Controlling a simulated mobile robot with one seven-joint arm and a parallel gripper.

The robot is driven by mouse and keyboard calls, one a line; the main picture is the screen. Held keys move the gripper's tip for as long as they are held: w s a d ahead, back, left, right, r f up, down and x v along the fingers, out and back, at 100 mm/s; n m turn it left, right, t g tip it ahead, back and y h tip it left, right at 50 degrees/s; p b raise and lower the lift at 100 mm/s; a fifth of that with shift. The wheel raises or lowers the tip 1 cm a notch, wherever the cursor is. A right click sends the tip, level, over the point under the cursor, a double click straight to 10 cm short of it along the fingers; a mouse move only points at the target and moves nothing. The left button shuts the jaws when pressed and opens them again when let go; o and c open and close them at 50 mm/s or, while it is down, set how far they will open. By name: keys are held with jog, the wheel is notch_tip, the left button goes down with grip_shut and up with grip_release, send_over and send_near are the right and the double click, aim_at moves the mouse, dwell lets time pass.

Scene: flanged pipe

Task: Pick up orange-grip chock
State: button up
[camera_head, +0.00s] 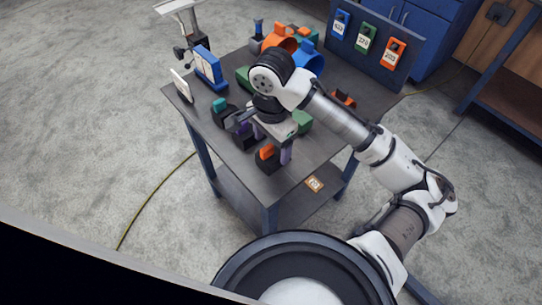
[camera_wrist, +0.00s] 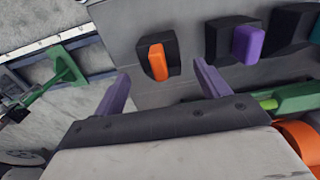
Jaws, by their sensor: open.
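The orange-grip chock is a black block with an upright orange grip. In the head view the chock (camera_head: 267,159) sits near the front corner of the dark table. In the wrist view the same chock (camera_wrist: 157,57) shows beyond and between my fingertips, apart from them. My gripper (camera_wrist: 160,85) has two purple fingers, spread open with nothing between them. In the head view my gripper (camera_head: 270,140) is over the table, just behind the chock, with one finger partly in front of other things. The chock's underside is hidden.
A purple-grip chock (camera_wrist: 246,45) stands close beside the orange one, near my right-hand finger in the wrist view. A teal-grip chock (camera_head: 221,110) stands further left. Orange and blue pipe pieces (camera_head: 308,60) and a tag board (camera_head: 372,40) are at the back.

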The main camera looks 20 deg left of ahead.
notch_tip(320, 180, down, 4)
jog(key=shift+a+f, duration=0.1)
jog(key=shift+c, duration=0.4)
jog(key=c, duration=1.1)
